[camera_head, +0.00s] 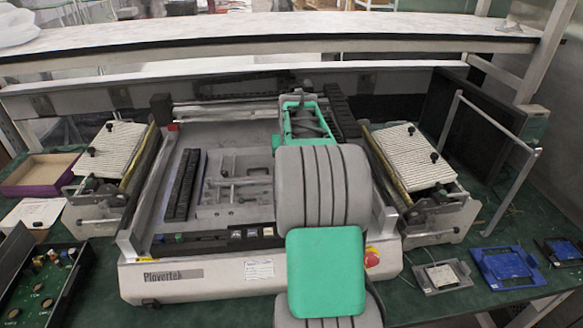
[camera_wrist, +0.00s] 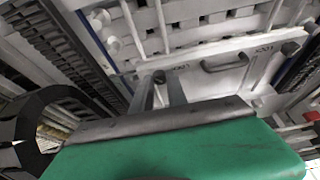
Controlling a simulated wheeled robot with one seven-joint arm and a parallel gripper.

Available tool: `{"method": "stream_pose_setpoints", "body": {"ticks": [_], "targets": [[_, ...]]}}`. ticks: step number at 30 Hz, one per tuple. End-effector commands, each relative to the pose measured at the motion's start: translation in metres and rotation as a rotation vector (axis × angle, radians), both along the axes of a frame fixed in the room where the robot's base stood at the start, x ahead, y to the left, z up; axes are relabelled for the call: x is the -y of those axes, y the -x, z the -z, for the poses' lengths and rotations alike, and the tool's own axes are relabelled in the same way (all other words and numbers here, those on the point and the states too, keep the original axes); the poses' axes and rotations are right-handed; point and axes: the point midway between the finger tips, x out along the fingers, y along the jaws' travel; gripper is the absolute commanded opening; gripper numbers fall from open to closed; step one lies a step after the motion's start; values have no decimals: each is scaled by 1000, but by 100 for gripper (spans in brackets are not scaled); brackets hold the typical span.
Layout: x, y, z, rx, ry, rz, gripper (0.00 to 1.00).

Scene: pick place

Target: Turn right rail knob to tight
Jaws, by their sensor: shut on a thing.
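In the wrist view, the two grey fingers of my gripper (camera_wrist: 159,80) reach forward from the green-and-grey wrist. They are closed on a small dark knob (camera_wrist: 158,76) at the edge of a light metal plate (camera_wrist: 215,82) with printed lettering. Most of the knob is hidden between the fingers, and its turn position cannot be read. In the head view, my green and grey arm covers the right part of the white Plovertek machine (camera_head: 205,284). The fingertips and the knob are hidden there.
Light round knobs (camera_wrist: 113,45) and a dark handle (camera_wrist: 224,62) lie near the fingers. A red emergency button (camera_head: 371,257) sits at the machine's front right. Ribbed feeder units (camera_head: 410,155) flank it. A shelf (camera_head: 270,34) runs behind.

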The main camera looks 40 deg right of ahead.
Motion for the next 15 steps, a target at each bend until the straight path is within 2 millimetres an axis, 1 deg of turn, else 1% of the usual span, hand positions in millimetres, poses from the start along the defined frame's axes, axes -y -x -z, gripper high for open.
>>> {"method": "stream_pose_setpoints", "body": {"ticks": [15], "targets": [[-4, -5, -2, 0, 0, 487, 0]]}}
